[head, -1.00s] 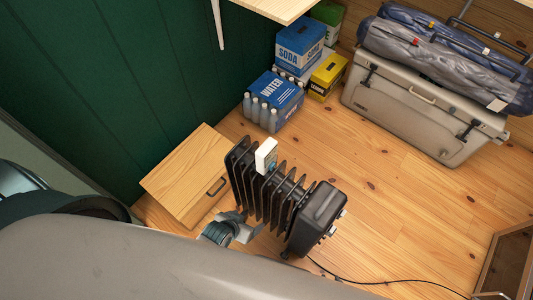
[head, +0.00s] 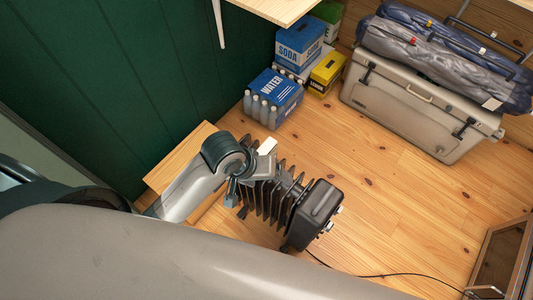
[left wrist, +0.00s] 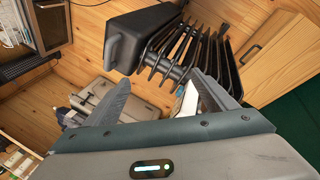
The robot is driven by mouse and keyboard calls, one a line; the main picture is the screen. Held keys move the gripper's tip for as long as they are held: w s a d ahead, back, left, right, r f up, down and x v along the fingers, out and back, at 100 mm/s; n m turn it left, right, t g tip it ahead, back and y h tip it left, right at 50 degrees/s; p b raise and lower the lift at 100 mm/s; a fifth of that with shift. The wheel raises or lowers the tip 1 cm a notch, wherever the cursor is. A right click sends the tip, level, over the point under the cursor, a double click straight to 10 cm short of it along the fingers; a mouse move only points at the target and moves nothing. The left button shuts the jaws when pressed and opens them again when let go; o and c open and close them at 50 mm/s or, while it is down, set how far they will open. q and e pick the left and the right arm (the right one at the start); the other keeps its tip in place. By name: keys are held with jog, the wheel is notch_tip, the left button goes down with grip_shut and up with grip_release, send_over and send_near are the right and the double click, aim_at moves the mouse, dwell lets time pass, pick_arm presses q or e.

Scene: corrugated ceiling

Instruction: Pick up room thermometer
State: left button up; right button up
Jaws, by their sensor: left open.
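The room thermometer, a small white box (head: 267,146), rests on top of the black finned radiator (head: 318,205). Only its upper part shows in the head view, behind my left gripper (head: 249,182). In the left wrist view the thermometer (left wrist: 188,100) is a white shape close to the inner side of the right-hand finger, partly hidden. The left gripper (left wrist: 161,80) is open, with its fingers apart at the radiator's fins. I cannot tell whether a finger touches the thermometer. My right gripper is not in view.
A wooden cabinet (head: 178,152) stands left of the radiator, by the green wall. Water bottles (head: 272,98) and drink boxes are behind. A large cooler (head: 415,105) with bags is at upper right. A black cord crosses the otherwise clear floor in front.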

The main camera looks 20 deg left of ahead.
pick_arm(q)
jog(key=w+d+r+n+g, duration=0.1)
jog(key=w+r+n, duration=0.25)
jog(key=w, duration=0.25)
notch_tip(320, 180, up, 4)
jog(key=n+g+y, duration=0.2)
jog(key=n+y, duration=0.1)
jog(key=n, duration=0.4)
send_over(264, 145)
jog(key=shift+d, duration=0.2)
jog(key=shift+w+a+r+n+y, duration=0.1)
jog(key=shift+a+r+n+y, duration=0.05)
jog(key=shift+a+n+y, duration=0.2)
notch_tip(264, 145, down, 11)
jog(key=shift+d+f+p, duration=0.1)
jog(key=shift+f+p, duration=0.05)
jog(key=shift+p, duration=0.25)
jog(key=shift+f, duration=0.45)
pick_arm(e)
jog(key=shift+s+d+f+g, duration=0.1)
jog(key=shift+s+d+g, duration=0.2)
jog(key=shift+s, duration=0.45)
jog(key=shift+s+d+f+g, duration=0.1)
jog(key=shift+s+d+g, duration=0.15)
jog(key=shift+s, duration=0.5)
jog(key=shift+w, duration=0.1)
